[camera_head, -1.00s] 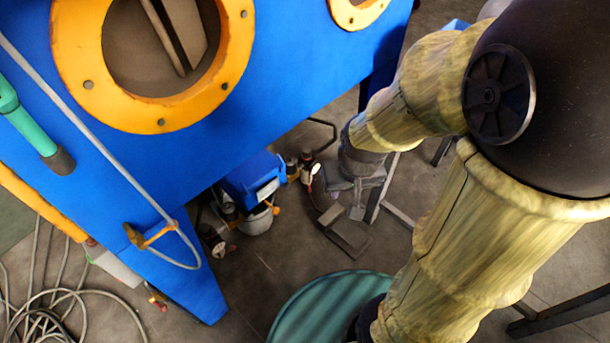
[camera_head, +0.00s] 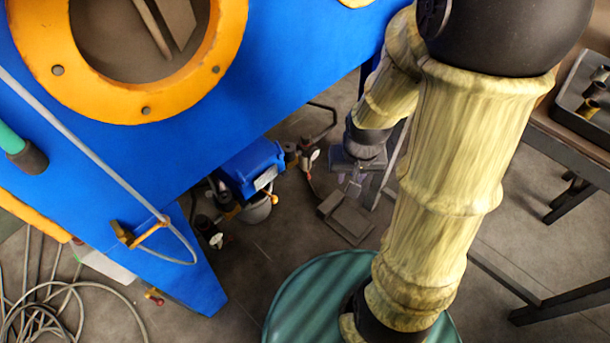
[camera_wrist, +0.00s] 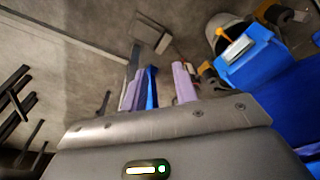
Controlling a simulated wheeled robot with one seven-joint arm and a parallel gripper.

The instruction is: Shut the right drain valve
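A small valve (camera_head: 308,158) with a red-and-white handle is low beside the blue machine, right of a blue box. Another valve (camera_head: 213,234) with a similar handle is left of that box. I cannot tell how far either handle is turned. My gripper (camera_head: 355,180) is low, to the right of the right valve and apart from it in the head view. In the wrist view, its light purple fingers (camera_wrist: 160,88) stand apart with nothing clearly held between them. A dark and yellow fitting (camera_wrist: 208,74) shows right of the fingers, partly hidden.
The blue machine (camera_head: 230,125) with orange rings fills the left. The blue box (camera_head: 250,168) also shows in the wrist view (camera_wrist: 252,62). A green drum (camera_head: 300,300) stands below my arm. A grey foot plate (camera_head: 345,220) is on the floor. A dark table (camera_head: 575,140) is right.

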